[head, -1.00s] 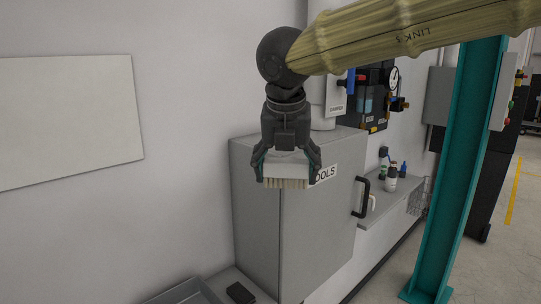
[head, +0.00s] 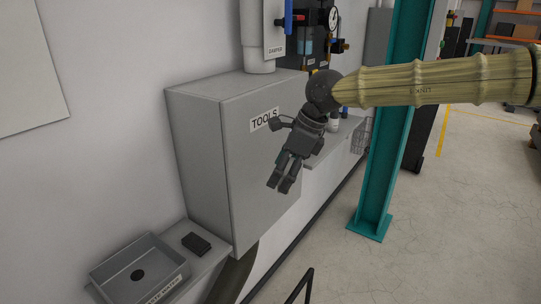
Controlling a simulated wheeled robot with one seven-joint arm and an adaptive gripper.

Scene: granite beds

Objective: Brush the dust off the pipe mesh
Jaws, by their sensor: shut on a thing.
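My gripper (head: 281,183) hangs in front of the grey tools cabinet, tilted down and to the left, its fingers seen nearly edge-on. It is shut on the brush, which had a pale body and light bristles in the earlier view. The brush cannot be made out now from this angle. I cannot pick out the pipe mesh for certain. No dust can be made out on either.
The grey cabinet (head: 208,150) labelled TOOLS is on the wall. A grey waste tray (head: 112,272) and a dark block (head: 196,243) lie on a ledge at lower left. A teal column (head: 392,120) stands right of my gripper. The floor (head: 455,230) at right is clear.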

